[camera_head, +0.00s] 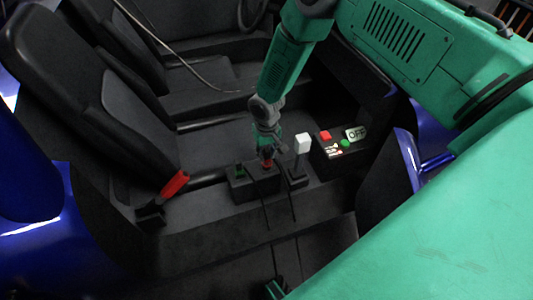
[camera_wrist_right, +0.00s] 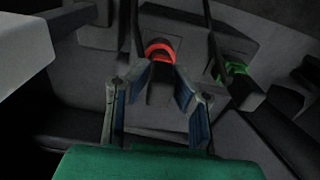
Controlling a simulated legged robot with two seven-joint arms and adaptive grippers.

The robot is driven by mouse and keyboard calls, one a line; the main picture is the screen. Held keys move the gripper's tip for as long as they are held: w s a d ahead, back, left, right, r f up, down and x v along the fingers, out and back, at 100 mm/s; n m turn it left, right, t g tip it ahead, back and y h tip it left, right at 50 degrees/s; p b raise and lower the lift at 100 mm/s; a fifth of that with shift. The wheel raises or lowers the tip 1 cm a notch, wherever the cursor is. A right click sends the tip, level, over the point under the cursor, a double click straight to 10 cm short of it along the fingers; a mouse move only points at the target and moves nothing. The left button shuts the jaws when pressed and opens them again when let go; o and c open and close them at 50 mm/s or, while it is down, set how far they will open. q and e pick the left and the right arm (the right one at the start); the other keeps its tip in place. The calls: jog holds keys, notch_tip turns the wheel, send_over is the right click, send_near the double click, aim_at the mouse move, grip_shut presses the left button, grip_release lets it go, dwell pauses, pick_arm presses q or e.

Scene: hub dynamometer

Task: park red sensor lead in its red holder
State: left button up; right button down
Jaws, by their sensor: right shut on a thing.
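The red sensor lead (camera_head: 267,163) is at the dark holder block (camera_head: 263,187), between the fingertips of my right gripper (camera_head: 266,153). In the wrist view a bright red ring-like part (camera_wrist_right: 160,50) shows just beyond the fingertips of the right gripper (camera_wrist_right: 160,72), which are closed in on a dark piece below it. I cannot tell how far the lead sits in the red holder, or which red part belongs to which. A green connector (camera_head: 239,169) stands on the neighbouring block; it also shows in the wrist view (camera_wrist_right: 236,69). My left gripper is not in view.
A white-topped lever (camera_head: 302,144) stands close beside the holder. A red-handled lever (camera_head: 175,184) is at left. Thin dark cables hang below the holders.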

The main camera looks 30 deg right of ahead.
aim_at(267, 149)
jog(key=shift+d+r+p, duration=0.15)
jog(key=shift+r+p, duration=0.45)
jog(key=shift+r, duration=0.05)
jog(key=shift+r+p, duration=0.65)
jog(key=shift+r, duration=0.25)
jog(key=shift+r+p, duration=0.45)
jog(key=shift+r, duration=0.1)
dwell(0.4)
